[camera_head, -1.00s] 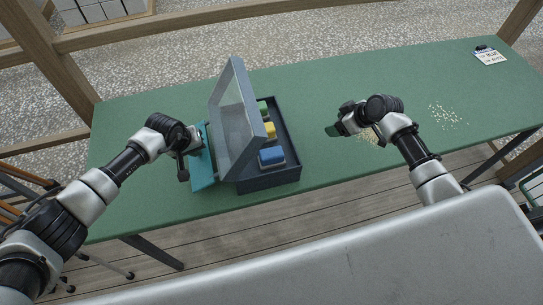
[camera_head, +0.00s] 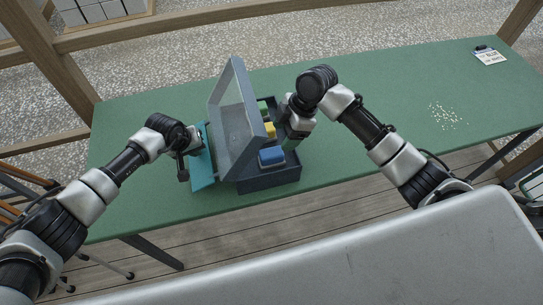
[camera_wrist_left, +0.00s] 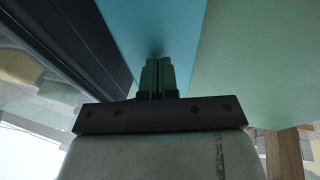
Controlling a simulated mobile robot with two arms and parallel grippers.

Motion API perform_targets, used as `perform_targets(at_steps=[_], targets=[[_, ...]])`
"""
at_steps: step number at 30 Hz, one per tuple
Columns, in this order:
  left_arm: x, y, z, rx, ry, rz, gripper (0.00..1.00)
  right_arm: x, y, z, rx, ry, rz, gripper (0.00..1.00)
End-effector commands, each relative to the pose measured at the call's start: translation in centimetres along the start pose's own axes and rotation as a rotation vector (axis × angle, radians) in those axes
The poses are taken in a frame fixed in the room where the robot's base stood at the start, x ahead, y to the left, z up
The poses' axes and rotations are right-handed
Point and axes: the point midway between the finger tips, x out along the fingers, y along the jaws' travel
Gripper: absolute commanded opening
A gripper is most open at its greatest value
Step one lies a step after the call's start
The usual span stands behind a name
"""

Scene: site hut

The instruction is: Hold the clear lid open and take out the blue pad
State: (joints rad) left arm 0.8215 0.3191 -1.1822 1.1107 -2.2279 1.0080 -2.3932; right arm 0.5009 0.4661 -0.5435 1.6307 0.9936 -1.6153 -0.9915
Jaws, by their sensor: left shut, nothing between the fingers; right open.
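The dark grey box (camera_head: 268,182) stands on the green table with its clear lid (camera_head: 236,101) raised and tilted steeply over the box's left side. The blue pad (camera_head: 271,156) lies in the near end of the box. My left gripper (camera_head: 197,140) is left of the lid, over a teal panel (camera_head: 203,172). In the left wrist view its fingers (camera_wrist_left: 157,76) are together and empty, close to the teal surface (camera_wrist_left: 150,25); I cannot tell whether they touch. My right gripper (camera_head: 290,140) is open at the box's right side, close to the pads, its fingertips partly hidden.
A yellow pad (camera_head: 269,130) and a green pad (camera_head: 263,108) lie behind the blue one. Pale crumbs (camera_head: 446,116) lie on the table at right. A white card (camera_head: 490,57) is at the far right corner. The table between box and crumbs is clear.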

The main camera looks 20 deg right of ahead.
Motion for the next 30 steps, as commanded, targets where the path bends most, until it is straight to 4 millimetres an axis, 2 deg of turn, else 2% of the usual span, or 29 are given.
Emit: perform_targets(at_steps=[21,30], targets=[[0.0,0.0,0.0,0.000,0.000,0.001,0.00,7.3,0.0,0.0,0.003,0.000,-0.001,0.66],[0.0,0.1,0.0,0.000,0.000,0.001,0.00,9.0,0.0,0.0,0.001,0.001,0.000,0.66]])
